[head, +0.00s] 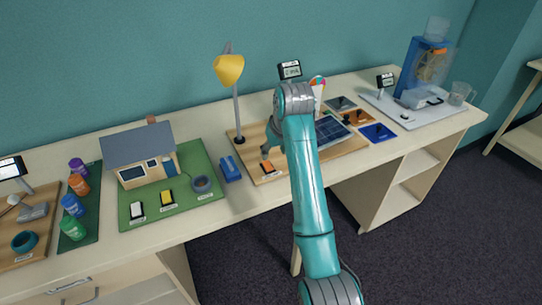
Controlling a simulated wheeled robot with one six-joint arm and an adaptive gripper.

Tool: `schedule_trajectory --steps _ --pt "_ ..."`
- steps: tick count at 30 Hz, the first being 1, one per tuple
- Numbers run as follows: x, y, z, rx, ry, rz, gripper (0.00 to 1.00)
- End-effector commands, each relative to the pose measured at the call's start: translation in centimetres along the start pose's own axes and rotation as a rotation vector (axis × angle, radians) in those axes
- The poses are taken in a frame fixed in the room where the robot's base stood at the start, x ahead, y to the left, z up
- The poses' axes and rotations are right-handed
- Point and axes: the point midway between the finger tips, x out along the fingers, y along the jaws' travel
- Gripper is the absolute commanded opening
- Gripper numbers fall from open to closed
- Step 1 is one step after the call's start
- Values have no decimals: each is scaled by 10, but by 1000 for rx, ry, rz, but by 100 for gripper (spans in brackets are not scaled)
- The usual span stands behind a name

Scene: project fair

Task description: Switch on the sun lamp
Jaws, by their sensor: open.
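The sun lamp (229,70) has a yellow shade on a thin grey pole and stands at the back left of a wooden board (335,158). A small orange switch (268,167) sits on a pale plate at the board's front left corner. My gripper (266,152) is mostly hidden behind my teal arm. A grey finger shows just above and behind the orange switch; I cannot tell whether it touches. The gripper is open, and nothing shows in it. I see no clear glow from the lamp.
A blue object (230,169) stands left of the switch. A model house (141,155) on a green mat is further left. A blue machine (422,72) stands at the right end.

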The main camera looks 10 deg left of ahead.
Motion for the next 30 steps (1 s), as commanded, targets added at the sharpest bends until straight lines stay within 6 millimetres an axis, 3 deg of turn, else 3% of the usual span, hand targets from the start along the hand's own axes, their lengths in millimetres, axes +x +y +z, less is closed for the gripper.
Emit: schedule_trajectory --steps 5,21,30 --pt "-1 -2 -4 -5 -11 -4 52" --pt "83 -2 -3 -5 -11 -4 52" --pt "102 -2 -4 -5 -8 -3 52"
